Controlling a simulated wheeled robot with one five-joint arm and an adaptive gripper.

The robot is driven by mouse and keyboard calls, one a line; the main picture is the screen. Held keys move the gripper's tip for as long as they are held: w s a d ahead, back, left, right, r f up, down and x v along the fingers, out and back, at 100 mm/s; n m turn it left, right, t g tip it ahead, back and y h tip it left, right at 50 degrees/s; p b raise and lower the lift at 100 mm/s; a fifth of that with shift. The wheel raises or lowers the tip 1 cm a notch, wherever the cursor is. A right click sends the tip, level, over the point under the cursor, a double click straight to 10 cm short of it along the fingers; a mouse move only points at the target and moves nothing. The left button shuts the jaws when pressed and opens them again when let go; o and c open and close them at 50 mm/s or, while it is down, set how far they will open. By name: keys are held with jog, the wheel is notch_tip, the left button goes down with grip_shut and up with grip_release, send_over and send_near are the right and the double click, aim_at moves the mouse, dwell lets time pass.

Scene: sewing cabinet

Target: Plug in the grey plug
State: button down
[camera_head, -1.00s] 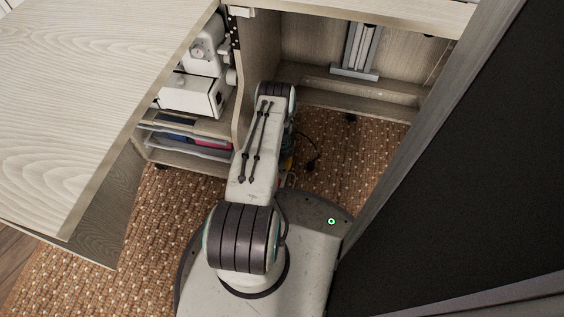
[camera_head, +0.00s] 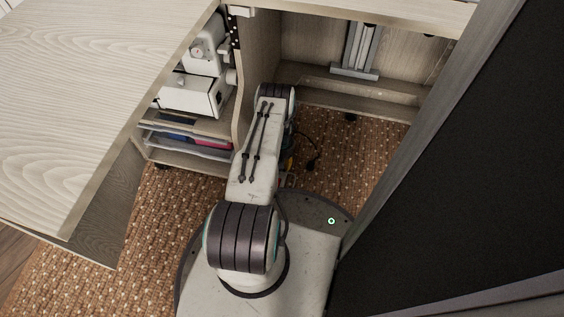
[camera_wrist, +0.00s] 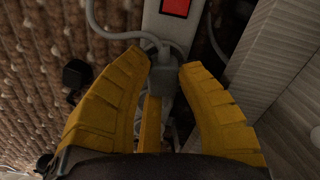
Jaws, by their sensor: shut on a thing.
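In the wrist view the yellow fingers of my gripper (camera_wrist: 163,82) are closed around the grey plug (camera_wrist: 163,65), which sits between the fingertips. A grey cord (camera_wrist: 112,33) loops near the plug. Just beyond the plug is a pale power strip (camera_wrist: 170,28) with a red switch (camera_wrist: 175,8). The plug overlaps the strip's near part in this view; I cannot tell whether its pins are in a socket. In the head view my arm hides the plug and most of the gripper; only a bit of yellow finger shows beside the arm.
A black plug (camera_wrist: 77,74) lies on the brown woven carpet (camera_wrist: 40,60), left of my gripper. A wooden panel (camera_wrist: 262,60) stands close on the right. In the head view a sewing machine (camera_head: 203,50) stands in the cabinet at left, and a dark panel (camera_head: 470,160) fills the right.

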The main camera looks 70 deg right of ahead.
jog(key=shift+f, duration=0.45)
dwell(0.5)
jog(key=shift+c, duration=0.9)
grip_release()
jog(key=shift+r, duration=0.15)
notch_tip(320, 180, up, 10)
jog(key=shift+s+r, duration=0.1)
jog(key=shift+r, duration=0.7)
